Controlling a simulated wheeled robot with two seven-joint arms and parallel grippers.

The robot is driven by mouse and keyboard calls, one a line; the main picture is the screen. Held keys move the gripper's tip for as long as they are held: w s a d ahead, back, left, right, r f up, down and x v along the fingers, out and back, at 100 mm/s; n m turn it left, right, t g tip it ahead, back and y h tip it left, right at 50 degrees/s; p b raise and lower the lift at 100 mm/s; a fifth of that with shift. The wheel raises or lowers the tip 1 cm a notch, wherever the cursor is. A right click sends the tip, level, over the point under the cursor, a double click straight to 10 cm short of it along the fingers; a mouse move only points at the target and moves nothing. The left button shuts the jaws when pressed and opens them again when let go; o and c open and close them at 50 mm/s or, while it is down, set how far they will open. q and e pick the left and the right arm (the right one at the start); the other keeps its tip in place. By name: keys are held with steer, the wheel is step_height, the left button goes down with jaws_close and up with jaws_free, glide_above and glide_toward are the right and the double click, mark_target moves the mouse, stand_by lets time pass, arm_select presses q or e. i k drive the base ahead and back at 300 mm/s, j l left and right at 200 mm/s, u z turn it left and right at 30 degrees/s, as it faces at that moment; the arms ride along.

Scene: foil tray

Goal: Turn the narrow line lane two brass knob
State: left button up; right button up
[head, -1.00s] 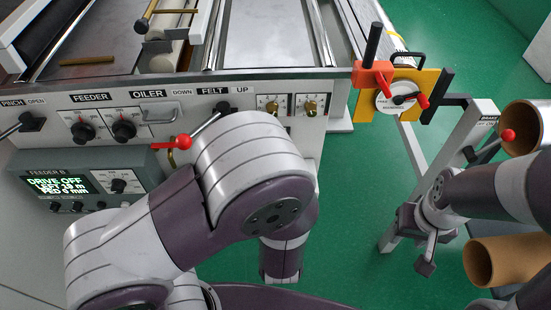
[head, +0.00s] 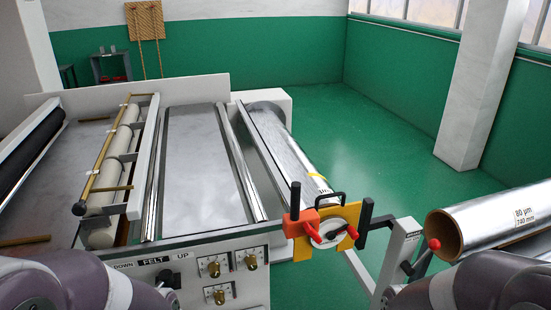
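Three small brass knobs sit on white dial plates on the front panel of the machine: an upper left one (head: 214,269), an upper right one (head: 251,262) and a lower one (head: 219,297). Their lane labels are too small to read, so I cannot tell which is lane two. Neither of my grippers is in the head view. Only purple and grey links of my arms show at the lower left and lower right, and the left one covers part of the panel.
Right of the knobs, a yellow bracket (head: 350,238) with red handles stands at the end of a foil roll (head: 285,150). Another foil roll (head: 490,222) lies at the right. A black FELT switch (head: 165,278) is left of the knobs. Green floor (head: 370,140) is open behind.

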mark_target(250, 260)
steer(key=k+l+u, duration=0.1)
steer(key=u, duration=0.25)
steer(key=k+u, duration=0.15)
steer(key=u, duration=0.2)
steer(key=k+u, duration=0.1)
steer(key=u, duration=0.25)
steer(key=k+l, duration=0.05)
